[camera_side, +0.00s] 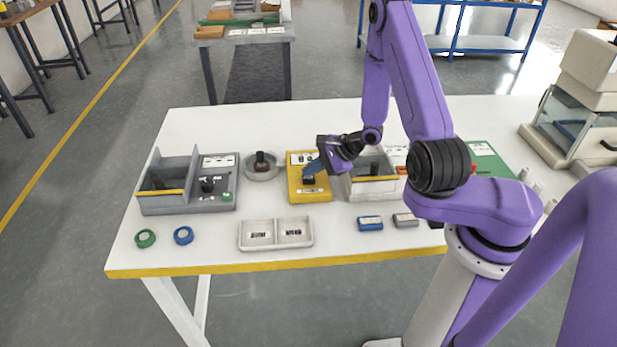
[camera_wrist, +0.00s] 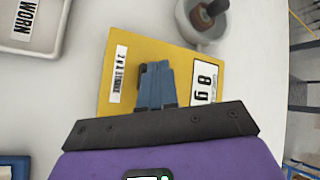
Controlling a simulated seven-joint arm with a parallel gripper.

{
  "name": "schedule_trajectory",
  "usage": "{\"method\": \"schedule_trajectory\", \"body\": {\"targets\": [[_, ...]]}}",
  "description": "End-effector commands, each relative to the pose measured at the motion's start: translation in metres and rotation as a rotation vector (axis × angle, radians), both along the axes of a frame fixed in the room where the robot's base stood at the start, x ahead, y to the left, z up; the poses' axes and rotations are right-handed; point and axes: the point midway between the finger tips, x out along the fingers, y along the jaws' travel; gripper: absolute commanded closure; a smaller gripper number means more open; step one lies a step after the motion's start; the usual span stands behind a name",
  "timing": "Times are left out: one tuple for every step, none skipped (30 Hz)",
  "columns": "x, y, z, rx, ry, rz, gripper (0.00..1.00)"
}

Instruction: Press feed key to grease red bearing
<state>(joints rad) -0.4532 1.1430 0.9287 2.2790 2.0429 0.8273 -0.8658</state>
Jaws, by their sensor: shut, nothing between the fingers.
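The yellow plate (camera_side: 309,194) lies near the middle of the white table in the side view. In the wrist view the yellow plate (camera_wrist: 118,88) carries a label reading "2 g a stroke" and a card reading "8 g". A small dark key (camera_side: 308,181) sits on it; a dark edge of this key (camera_wrist: 142,70) shows beside my fingertips in the wrist view. My gripper (camera_side: 310,170) is shut and empty, its blue fingers tilted down at the key. In the wrist view my gripper (camera_wrist: 155,66) largely covers the key. I cannot tell whether they touch.
A grey bowl (camera_side: 248,174) with a dark-handled tool stands left of the plate, and a grey bin (camera_side: 358,190) close on its right. A white two-part tray (camera_side: 276,247) marked "WORN" in one part lies in front. Blue and grey blocks lie front right.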

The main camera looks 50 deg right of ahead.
Motion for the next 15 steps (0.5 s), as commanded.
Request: {"method": "schedule_trajectory", "body": {"targets": [[0.0002,-0.0002,0.0034,-0.001,-0.001,0.001,1.0],[0.0002,-0.0002,0.005,-0.001,-0.001,0.001,1.0],[0.0001,-0.0002,0.0068,-0.001,-0.001,0.0,1.0],[0.0001,-0.0002,0.008,-0.002,-0.001,0.0,1.0],[0.0002,-0.0003,0.0092,-0.002,-0.001,0.0,1.0],[0.0002,-0.0003,0.0102,-0.001,-0.001,-0.002,1.0],[0.0001,-0.0003,0.0105,-0.001,0.0,-0.001,1.0],[0.0001,-0.0002,0.0108,-0.001,0.0,-0.001,1.0],[0.0,-0.0002,0.0107,-0.001,0.0,-0.001,1.0],[-0.0001,-0.0001,0.0107,-0.001,0.0,-0.001,1.0],[-0.0001,-0.0001,0.0107,0.0,-0.001,-0.001,1.0],[0.0,-0.0001,0.0106,0.0,-0.001,-0.001,1.0],[0.0,-0.0001,0.0106,0.0,-0.001,-0.001,1.0],[0.0,-0.0001,0.0106,0.0,-0.001,-0.001,1.0],[0.0,-0.0001,0.0108,0.0,-0.001,-0.001,1.0]]}}
